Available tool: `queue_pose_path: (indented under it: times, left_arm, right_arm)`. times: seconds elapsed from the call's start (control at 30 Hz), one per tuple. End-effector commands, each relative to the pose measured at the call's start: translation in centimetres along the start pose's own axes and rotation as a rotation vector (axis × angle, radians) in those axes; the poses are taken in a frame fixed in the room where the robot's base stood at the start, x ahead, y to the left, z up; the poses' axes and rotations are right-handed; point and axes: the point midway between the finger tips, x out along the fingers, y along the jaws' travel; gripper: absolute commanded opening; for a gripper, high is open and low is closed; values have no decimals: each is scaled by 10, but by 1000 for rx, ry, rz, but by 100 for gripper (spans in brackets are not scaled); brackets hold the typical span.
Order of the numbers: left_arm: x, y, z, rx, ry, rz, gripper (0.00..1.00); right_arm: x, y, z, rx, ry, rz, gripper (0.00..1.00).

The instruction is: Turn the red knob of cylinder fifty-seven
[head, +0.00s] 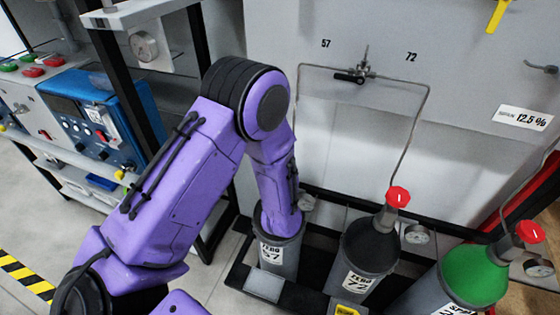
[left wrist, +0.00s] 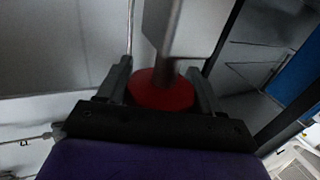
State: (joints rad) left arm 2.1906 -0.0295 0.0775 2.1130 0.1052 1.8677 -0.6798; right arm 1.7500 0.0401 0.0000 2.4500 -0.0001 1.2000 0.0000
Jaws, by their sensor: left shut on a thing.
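Cylinder fifty-seven (head: 287,262) is the leftmost grey cylinder in the head view, standing upright in a dark rack below the number 57 (head: 326,44) on the panel. My purple left arm reaches down over its top and hides its knob in the head view. In the left wrist view, the red knob (left wrist: 163,98) sits between the two dark fingers of my left gripper (left wrist: 160,85), which is shut on it. A grey metal stem and block stand in front of part of the knob. My right gripper is not in view.
A dark cylinder with a red knob (head: 397,197) stands just right, and a green-topped cylinder (head: 478,275) stands farther right. A thin pipe (head: 430,92) runs along the panel to a valve (head: 355,76). A black-framed shelf (head: 150,90) and blue instrument (head: 92,118) stand left.

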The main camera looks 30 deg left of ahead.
Motion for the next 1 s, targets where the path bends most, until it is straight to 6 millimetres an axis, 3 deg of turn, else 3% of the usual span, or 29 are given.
queue_pose_path:
  times: [0.3,0.77,0.8,0.83,1.0]
  left_arm:
    - [0,-1,0,0,2,-94,35]
    - [0,-2,0,1,2,-106,35]
    - [0,-2,0,1,2,-106,78]
    - [0,-2,0,0,2,-106,86]
    - [0,-2,0,0,1,-106,86]
  right_arm:
    - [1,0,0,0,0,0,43]
    - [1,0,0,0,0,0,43]
    - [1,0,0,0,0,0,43]
    - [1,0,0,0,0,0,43]
    - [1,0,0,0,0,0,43]
